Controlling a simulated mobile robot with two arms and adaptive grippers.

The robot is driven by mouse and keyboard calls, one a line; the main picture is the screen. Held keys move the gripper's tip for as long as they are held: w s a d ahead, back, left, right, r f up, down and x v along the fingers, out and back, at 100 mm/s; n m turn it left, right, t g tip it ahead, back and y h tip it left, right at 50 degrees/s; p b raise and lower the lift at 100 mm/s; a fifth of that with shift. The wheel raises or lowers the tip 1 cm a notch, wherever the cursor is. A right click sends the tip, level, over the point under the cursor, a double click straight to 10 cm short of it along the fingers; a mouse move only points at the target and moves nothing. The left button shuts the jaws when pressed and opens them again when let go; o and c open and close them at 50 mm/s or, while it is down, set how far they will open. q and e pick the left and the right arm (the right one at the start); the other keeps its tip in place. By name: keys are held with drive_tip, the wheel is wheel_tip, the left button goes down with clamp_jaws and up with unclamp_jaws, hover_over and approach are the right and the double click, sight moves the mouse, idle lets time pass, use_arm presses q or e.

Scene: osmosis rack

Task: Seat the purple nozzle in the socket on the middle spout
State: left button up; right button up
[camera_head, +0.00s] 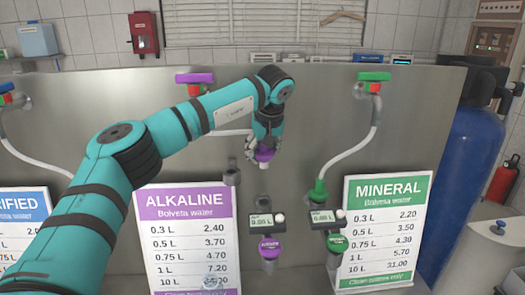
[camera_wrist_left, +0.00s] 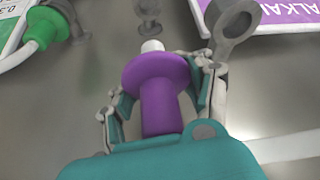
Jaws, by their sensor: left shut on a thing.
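My left gripper (camera_head: 264,150) is shut on the purple nozzle (camera_head: 265,156) in front of the steel panel. In the left wrist view the nozzle (camera_wrist_left: 160,85) sits between the fingers, with its wide purple flange and white tip pointing away from the wrist. The middle spout (camera_head: 265,204) is below the nozzle, above a small display and a round purple badge. A gap separates nozzle and spout. In the left wrist view a grey fitting (camera_wrist_left: 149,10) lies ahead of the white tip. My right gripper is not in view.
An empty grey ring holder (camera_head: 232,175) is left of the nozzle; it shows close to the fingers in the left wrist view (camera_wrist_left: 236,18). Alkaline (camera_head: 185,240) and Mineral (camera_head: 381,230) signs flank the spouts.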

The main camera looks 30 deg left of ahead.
use_arm(q)
drive_tip(key=b, duration=0.4)
hover_over(261, 199)
drive_tip(key=shift+d+f, duration=0.15)
drive_tip(key=shift+f, duration=2.3)
drive_tip(key=shift+d+f, duration=0.1)
drive_tip(key=shift+f, duration=2.35)
drive_tip(key=shift+f, duration=0.35)
drive_tip(key=shift+f, duration=0.1)
drive_tip(key=shift+f+b, duration=0.5)
drive_tip(key=shift+f, duration=0.55)
drive_tip(key=shift+s+f, duration=0.15)
drive_tip(key=shift+f, duration=0.3)
